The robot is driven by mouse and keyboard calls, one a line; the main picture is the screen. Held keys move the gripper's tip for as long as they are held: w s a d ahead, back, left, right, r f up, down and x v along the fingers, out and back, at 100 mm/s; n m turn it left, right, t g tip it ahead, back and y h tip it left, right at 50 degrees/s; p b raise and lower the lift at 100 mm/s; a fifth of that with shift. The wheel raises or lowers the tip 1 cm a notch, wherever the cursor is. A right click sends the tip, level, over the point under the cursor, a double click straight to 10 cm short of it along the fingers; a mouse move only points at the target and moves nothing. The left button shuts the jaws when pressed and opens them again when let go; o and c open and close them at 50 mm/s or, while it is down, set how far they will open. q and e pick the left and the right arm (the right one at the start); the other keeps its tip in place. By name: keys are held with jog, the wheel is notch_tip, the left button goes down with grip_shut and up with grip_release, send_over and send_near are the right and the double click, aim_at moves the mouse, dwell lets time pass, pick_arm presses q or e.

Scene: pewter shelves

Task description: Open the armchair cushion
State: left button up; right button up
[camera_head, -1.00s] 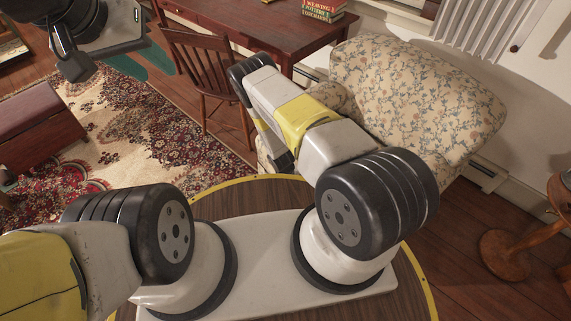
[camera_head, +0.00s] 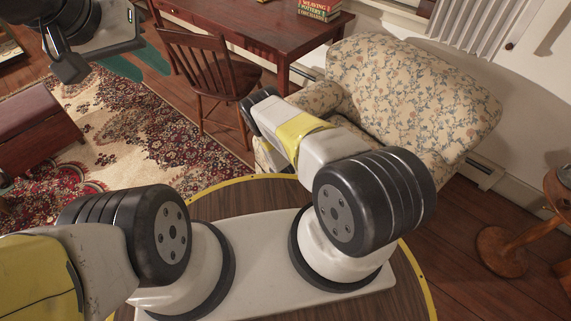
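A floral-patterned armchair (camera_head: 405,85) stands beyond my base, right of centre. Its back and one arm show. Its seat cushion (camera_head: 352,128) shows only in part, because my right arm hides much of the seat. My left gripper (camera_head: 68,68) is at the upper left, above the rug and far from the armchair. The state of its fingers is not clear. My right arm reaches forward in front of the armchair, and its gripper is hidden.
A wooden chair (camera_head: 205,72) and a dark red desk (camera_head: 245,28) with books (camera_head: 318,10) stand left of and behind the armchair. A red bench (camera_head: 35,125) sits on the patterned rug (camera_head: 130,115). A round wooden stand (camera_head: 503,252) is at the right. Wooden floor lies between.

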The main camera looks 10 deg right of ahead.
grip_shut()
dwell(1.3)
